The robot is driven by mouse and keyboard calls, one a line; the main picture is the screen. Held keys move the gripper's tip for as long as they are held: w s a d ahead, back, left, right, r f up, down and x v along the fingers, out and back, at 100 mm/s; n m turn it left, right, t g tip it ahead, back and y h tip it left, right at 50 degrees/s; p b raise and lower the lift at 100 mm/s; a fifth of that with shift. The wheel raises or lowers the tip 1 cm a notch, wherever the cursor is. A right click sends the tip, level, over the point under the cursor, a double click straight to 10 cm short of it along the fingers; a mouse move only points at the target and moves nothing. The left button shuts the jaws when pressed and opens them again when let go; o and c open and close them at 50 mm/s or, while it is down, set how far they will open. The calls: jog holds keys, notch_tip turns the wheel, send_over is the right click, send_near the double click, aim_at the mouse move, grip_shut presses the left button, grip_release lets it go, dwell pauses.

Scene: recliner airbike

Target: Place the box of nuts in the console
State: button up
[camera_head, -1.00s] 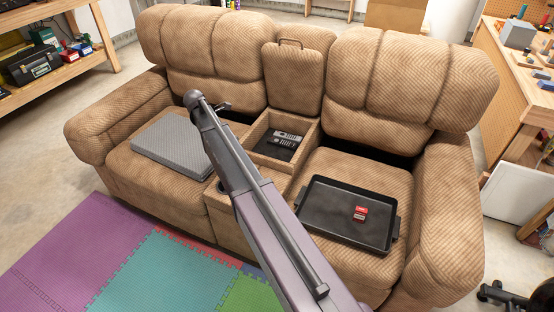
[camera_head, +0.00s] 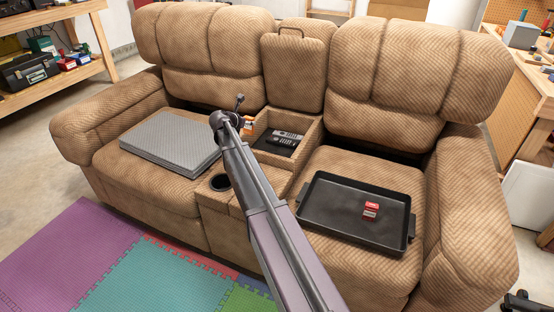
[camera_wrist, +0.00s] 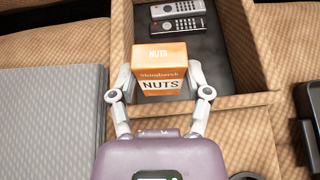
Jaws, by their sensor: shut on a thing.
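The orange box of nuts (camera_wrist: 160,72) is between the two fingers of my gripper (camera_wrist: 161,84) in the wrist view, and the gripper is shut on it. In the head view, a small part of the box (camera_head: 249,123) shows past the end of my arm, at the left edge of the console. The console (camera_head: 272,159) is the open compartment between the two seats, with its lid raised behind it. Its near rim also shows in the wrist view (camera_wrist: 236,101). The box overlaps the console's near left part in that view; its height above it is hard to tell.
Two remotes (camera_head: 285,137) lie towards the back of the console. A grey folded pad (camera_head: 170,142) lies on the left seat. A black tray (camera_head: 330,222) with a small red box (camera_head: 371,211) is on the right seat. A cup holder (camera_head: 220,183) sits in front of the console.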

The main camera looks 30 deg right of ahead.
jog(key=shift+w+d+f+n+t+b, duration=0.15)
jog(key=shift+w+d+f+t+b, duration=0.15)
jog(key=shift+d+f+b, duration=0.3)
jog(key=shift+w+d+f+n+t+b, duration=0.2)
jog(key=shift+d+f+t+b, duration=0.15)
jog(key=shift+d+b, duration=0.25)
jog(key=shift+w+d+h, duration=0.15)
jog(key=shift+d+h, duration=0.15)
notch_tip(320, 180, down, 6)
jog(key=b, duration=0.6)
jog(key=shift+f+b, duration=0.15)
jog(key=shift+b, duration=0.15)
jog(key=shift+f+b, duration=1.9)
jog(key=shift+f+b, duration=0.3)
